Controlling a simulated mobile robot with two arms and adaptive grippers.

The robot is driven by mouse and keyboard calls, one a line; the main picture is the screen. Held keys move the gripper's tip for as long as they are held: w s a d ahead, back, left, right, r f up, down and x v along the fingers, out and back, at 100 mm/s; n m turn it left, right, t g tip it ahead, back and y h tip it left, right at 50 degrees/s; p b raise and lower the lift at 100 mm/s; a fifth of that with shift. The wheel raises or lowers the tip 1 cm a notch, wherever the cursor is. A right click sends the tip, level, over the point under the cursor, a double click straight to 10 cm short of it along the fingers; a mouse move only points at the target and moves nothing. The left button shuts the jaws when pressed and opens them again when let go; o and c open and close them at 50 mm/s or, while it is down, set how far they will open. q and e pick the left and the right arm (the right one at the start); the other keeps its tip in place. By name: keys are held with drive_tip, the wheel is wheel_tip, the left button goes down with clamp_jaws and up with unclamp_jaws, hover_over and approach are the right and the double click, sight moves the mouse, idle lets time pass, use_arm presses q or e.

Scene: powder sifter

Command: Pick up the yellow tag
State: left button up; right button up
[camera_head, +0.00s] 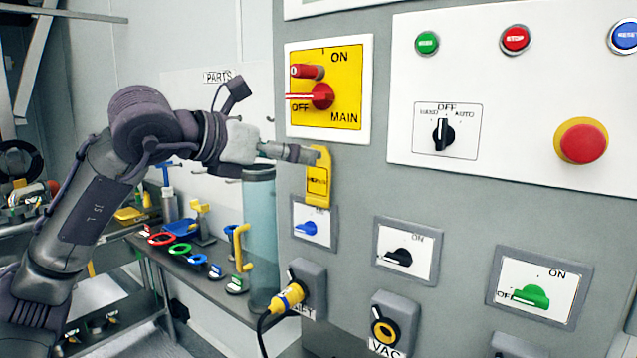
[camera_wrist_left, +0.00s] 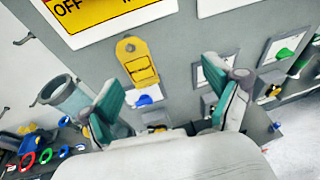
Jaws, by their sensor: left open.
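The yellow tag (camera_head: 318,182) hangs flat on the grey cabinet front, below the yellow MAIN switch panel and above the blue switch. It has dark lettering, too small to read surely. In the left wrist view the tag (camera_wrist_left: 140,66) shows beyond the fingertips, nearer the left-hand finger in the picture. My left gripper (camera_head: 303,154) is at the upper left of the tag in the head view, its tip close to the tag's top edge. In the left wrist view my left gripper (camera_wrist_left: 172,85) has its green-padded fingers spread wide, with nothing between them. Contact with the tag cannot be told.
The red MAIN switch (camera_head: 321,96) sits just above the tag, and the blue switch (camera_head: 308,228) just below. A clear blue cylinder (camera_head: 261,230) stands left of the cabinet. A yellow plug (camera_head: 287,298) with a black cable is lower down. A shelf (camera_head: 205,285) holds coloured parts.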

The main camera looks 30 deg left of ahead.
use_arm(q)
drive_tip(key=s+a+r+n+y, duration=0.1)
drive_tip(key=a+y, duration=0.1)
drive_tip(key=a, duration=0.2)
drive_tip(key=p, duration=0.3)
approach(317, 162)
drive_tip(key=w, duration=0.4)
drive_tip(key=p+x, duration=0.1)
drive_tip(key=x, duration=0.1)
drive_tip(key=p+x, duration=0.1)
drive_tip(key=x, duration=0.1)
drive_tip(key=shift+d+f, duration=0.25)
drive_tip(key=shift+f, duration=0.2)
drive_tip(key=shift+w+f, duration=0.3)
drive_tip(key=shift+w, duration=0.15)
drive_tip(key=shift+s, duration=0.1)
drive_tip(key=shift+c, duration=1.4)
drive_tip(key=c, duration=0.7)
